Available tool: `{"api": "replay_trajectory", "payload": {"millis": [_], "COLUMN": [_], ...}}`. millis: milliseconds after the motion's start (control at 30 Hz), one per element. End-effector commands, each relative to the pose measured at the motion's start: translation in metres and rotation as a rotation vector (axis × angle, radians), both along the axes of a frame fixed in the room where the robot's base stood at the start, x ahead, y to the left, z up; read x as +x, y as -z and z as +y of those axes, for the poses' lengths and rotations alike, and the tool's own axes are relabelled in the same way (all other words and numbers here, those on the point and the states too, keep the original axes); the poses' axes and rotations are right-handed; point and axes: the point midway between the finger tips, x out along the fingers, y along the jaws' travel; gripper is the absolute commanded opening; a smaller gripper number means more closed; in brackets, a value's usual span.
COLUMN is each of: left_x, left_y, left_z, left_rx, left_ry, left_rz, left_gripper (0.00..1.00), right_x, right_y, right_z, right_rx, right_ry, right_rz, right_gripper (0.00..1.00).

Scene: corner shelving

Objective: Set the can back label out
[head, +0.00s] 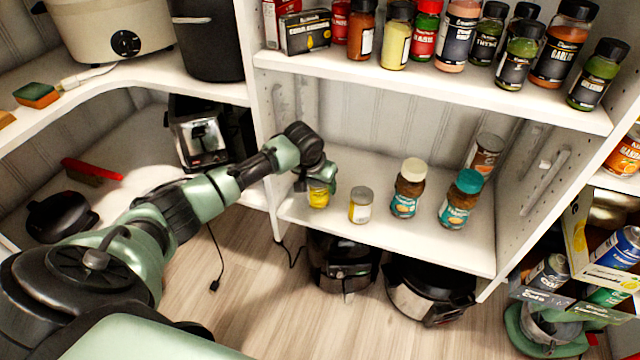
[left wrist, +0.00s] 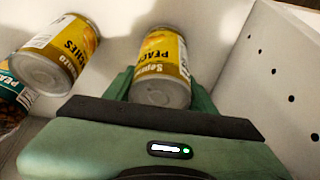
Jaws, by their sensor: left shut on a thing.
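My left gripper (head: 318,180) is shut on a yellow peaches can (head: 319,194) at the left end of the middle shelf (head: 440,242). Whether the held can touches the shelf I cannot tell. My right gripper is not in view.
Right of the cans stand a peanut butter jar with a cream lid (head: 408,188) and one with a teal lid (head: 461,200). Another can (head: 484,157) stands behind. The shelf's side wall (left wrist: 275,80) is close beside the held can. Spice bottles fill the shelf above.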

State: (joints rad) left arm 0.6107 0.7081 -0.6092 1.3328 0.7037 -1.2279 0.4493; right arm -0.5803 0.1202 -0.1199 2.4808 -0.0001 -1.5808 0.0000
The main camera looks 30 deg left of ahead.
Motion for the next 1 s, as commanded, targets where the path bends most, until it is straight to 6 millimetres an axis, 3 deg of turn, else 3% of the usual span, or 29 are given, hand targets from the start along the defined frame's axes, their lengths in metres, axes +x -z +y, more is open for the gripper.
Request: {"api": "replay_trajectory", "payload": {"millis": [467, 500, 567, 867, 1000], "left_x": [0.001, 0.001, 0.001, 0.000, -0.004], "left_y": [0.006, 0.006, 0.006, 0.007, -0.004], "left_z": [0.000, 0.000, 0.000, 0.000, 0.000], "left_rx": [0.000, 0.000, 0.000, 0.001, 0.000], "left_ry": [0.000, 0.000, 0.000, 0.000, 0.000], "left_rz": [-0.003, -0.003, -0.003, 0.001, 0.001], "left_gripper": [0.00, 0.67, 0.81, 0.81, 0.81], "right_x": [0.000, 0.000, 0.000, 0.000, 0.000], "right_y": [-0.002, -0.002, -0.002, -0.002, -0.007], "right_z": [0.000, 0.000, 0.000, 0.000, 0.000], "right_rx": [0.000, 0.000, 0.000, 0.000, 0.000], "right_ry": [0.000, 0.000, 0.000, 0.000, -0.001], "right_rz": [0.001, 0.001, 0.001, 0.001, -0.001], "right_gripper": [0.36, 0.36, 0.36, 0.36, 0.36]}}
